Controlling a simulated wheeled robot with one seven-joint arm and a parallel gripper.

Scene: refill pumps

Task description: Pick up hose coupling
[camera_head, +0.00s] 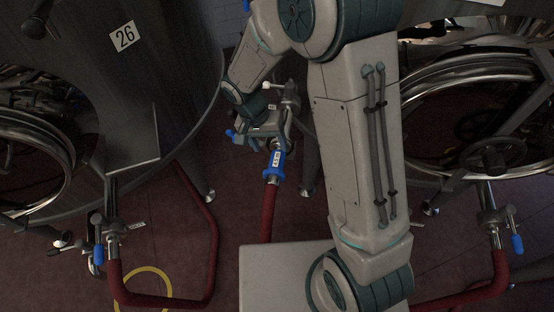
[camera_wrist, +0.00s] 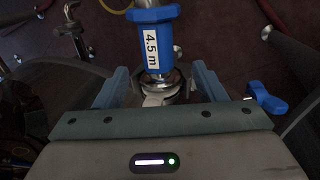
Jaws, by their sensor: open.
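The hose coupling (camera_head: 275,162) is a blue sleeve with a white label and metal ends, on top of a red hose (camera_head: 267,215). In the wrist view the blue coupling (camera_wrist: 154,42) reads "4.5 m", and its metal end reaches down between my fingers. My gripper (camera_wrist: 159,72) is open, with one finger on each side of that metal end and visible gaps to both. In the head view my gripper (camera_head: 262,131) is just above the coupling, partly covered by my wrist. Whether the coupling is joined to the fitting behind my gripper is hidden.
A large dark tank (camera_head: 180,60) marked 26 stands at the left. Red hoses with blue-handled valves (camera_head: 112,232) are at left and right (camera_head: 497,222). A blue lever (camera_wrist: 265,98) is close to my right finger in the wrist view. A yellow hose loop (camera_head: 142,272) lies on the floor.

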